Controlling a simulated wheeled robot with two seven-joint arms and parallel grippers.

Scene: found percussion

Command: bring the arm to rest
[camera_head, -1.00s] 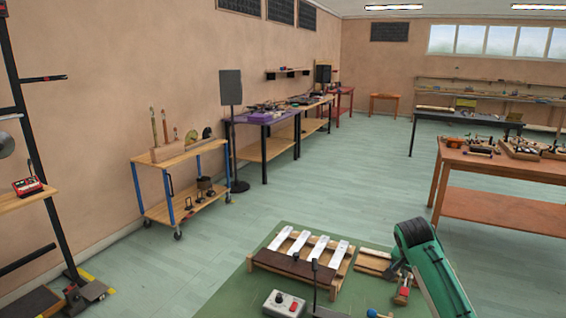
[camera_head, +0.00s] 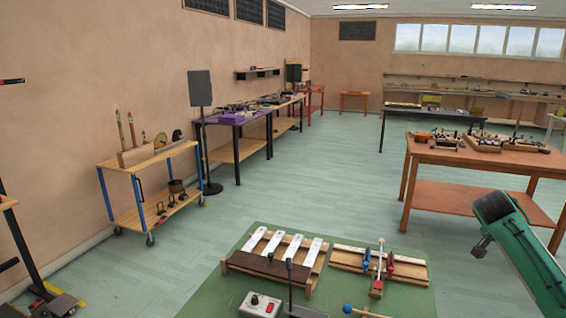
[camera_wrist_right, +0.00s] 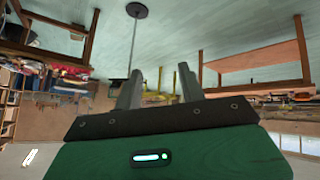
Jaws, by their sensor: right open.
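My right arm (camera_head: 525,245), green with a dark end, reaches in from the lower right of the head view. It is in the air to the right of the bench with the instruments, apart from everything there. In the right wrist view my right gripper (camera_wrist_right: 159,85) shows two grey fingers spread apart with nothing between them. That view is upside down and looks across the room at floor and tables. My left gripper is in neither view.
A green bench top (camera_head: 205,295) holds a wooden frame with white bars (camera_head: 288,247), a wooden rack with a mallet (camera_head: 350,259) and a grey control box (camera_head: 260,305). An orange table (camera_head: 450,155) stands beyond the arm. Open floor lies behind the bench.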

